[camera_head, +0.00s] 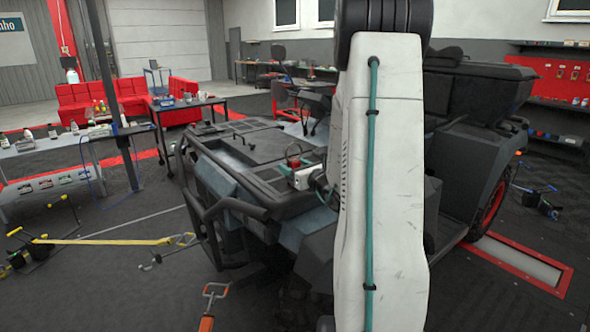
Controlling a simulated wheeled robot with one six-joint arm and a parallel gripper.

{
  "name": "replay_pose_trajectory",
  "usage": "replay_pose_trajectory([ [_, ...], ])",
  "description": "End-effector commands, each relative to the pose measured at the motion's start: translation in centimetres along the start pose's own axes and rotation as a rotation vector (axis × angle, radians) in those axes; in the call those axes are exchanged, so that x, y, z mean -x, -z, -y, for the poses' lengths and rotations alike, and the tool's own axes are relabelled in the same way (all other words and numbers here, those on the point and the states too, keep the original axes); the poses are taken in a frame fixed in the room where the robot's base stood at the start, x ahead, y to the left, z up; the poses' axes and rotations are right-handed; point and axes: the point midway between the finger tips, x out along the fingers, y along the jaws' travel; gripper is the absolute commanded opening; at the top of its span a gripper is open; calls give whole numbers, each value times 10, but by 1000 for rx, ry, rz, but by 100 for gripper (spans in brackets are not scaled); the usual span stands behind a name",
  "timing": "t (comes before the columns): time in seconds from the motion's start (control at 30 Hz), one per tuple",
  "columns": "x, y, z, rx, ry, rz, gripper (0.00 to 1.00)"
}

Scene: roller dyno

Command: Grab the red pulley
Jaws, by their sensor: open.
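A small red part with a dark middle, which looks like the red pulley (293,154), stands on top of the dark vehicle (240,150), just left of my arm. A small pale block (304,177) sits right below it, and a dark rounded part joins its right side. I cannot tell what this block belongs to. My white upper arm link fills the middle right of the picture and hides what lies behind it. I make out no gripper fingers, so I cannot tell how far my gripper is from the red part.
A black tubular bumper (230,208) fronts the vehicle. An orange-handled tool (208,305) is low in front. A workbench (75,146) and red seats (130,97) stand at left.

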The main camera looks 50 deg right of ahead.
Motion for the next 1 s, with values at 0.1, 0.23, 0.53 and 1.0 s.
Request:
replay_pose_trajectory([
  [0.1,-17,1,0,0,-2,-1,56],
  [0.23,-20,0,0,0,0,-1,56],
  [0.53,-19,0,0,0,0,-1,6],
  [1.0,-19,-9,1,2,-1,2,0],
])
